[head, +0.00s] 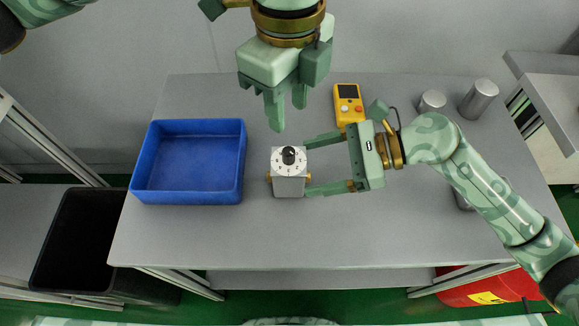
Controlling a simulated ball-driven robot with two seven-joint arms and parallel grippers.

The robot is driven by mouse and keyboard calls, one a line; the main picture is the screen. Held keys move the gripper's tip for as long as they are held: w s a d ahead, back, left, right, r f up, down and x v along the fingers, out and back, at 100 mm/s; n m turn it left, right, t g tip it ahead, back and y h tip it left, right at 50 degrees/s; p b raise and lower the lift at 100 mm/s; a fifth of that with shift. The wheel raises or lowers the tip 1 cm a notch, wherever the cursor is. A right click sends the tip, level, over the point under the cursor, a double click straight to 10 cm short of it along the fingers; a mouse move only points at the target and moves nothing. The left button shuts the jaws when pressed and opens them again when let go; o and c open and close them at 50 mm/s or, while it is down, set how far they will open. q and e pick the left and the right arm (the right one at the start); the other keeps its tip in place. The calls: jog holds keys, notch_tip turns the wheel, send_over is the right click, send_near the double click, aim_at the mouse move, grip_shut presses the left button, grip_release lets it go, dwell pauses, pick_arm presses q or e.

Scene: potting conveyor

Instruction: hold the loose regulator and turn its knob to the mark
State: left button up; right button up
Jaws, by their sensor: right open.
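The regulator (289,186) is a small grey box standing upright on the table, with a white dial face on top and brass stubs on its left and right sides. Its black knob (288,155) sits in the middle of the dial; the mark is too small to make out. My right gripper (306,168) is open, coming from the right, with its fingertips by the regulator's right side, one towards the back and one towards the front. My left gripper (288,120) points down above and behind the regulator, with a narrow empty gap between its fingers.
A blue tray (190,199) stands left of the regulator and looks empty. A yellow handheld device (347,104) lies behind my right gripper. Metal cylinders (479,98) stand at the back right. The table front (270,240) is clear. A black bin (75,240) stands at left.

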jog(key=x, duration=0.6)
jog(key=c, duration=1.3)
pick_arm(q)
jog(key=shift+o, duration=0.5)
jog(key=n+h, duration=0.7)
jog(key=h, duration=0.6)
send_near(285, 150)
jog(key=x, duration=1)
jog(key=shift+d+f, duration=0.15)
jog(key=shift+d, duration=0.2)
